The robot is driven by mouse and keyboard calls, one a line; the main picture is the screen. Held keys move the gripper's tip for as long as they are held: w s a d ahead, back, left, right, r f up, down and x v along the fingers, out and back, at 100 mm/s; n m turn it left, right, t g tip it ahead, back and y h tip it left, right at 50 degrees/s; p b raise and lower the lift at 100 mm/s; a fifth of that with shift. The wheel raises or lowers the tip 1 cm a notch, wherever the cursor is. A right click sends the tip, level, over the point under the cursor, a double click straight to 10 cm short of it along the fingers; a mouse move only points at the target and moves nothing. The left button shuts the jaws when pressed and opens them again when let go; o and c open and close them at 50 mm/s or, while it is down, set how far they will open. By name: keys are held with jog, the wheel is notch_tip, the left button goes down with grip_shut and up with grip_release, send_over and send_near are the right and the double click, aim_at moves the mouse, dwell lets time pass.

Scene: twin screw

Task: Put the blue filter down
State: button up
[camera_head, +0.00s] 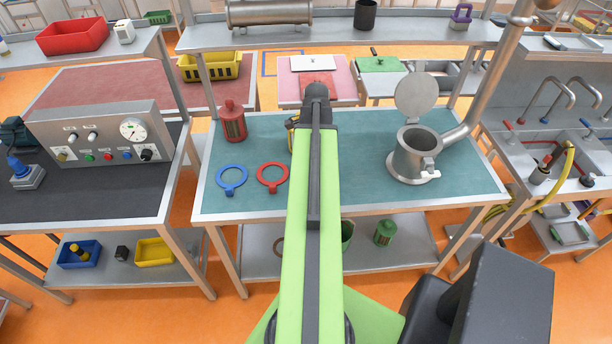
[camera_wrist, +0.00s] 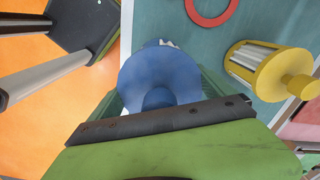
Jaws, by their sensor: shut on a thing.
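The blue filter (camera_wrist: 158,72) shows in the wrist view with its round cap and knob towards the camera. My gripper (camera_wrist: 160,97) is shut on it, with the green fingers partly visible at either side. The teal mat of the bench (camera_wrist: 290,15) lies beyond it; I cannot tell whether the filter touches it. In the head view my arm hides the blue filter and the gripper's fingers. A blue ring (camera_head: 232,191) and a red ring (camera_head: 272,188) lie flat on the mat (camera_head: 365,190), left of my arm.
A red filter (camera_head: 233,122) stands at the mat's back left. A yellow filter (camera_wrist: 258,65) is close right of the blue one in the wrist view. A steel housing (camera_head: 405,160) with raised lid stands right. The mat between my arm and the housing is clear.

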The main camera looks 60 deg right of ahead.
jog(key=w+f, duration=0.1)
jog(key=w, duration=0.1)
jog(key=shift+w+a+f+b, duration=0.15)
jog(key=shift+w+f+b, duration=0.25)
jog(key=shift+f+b, duration=2)
jog(key=shift+b, duration=0.05)
jog(key=o, duration=1.8)
jog(key=shift+r, duration=0.1)
jog(key=shift+c, duration=0.2)
notch_tip(320, 180, up, 18)
jog(key=p, duration=1.7)
jog(key=shift+f+p, duration=0.25)
jog(key=shift+p, duration=0.1)
jog(key=shift+f, duration=0.1)
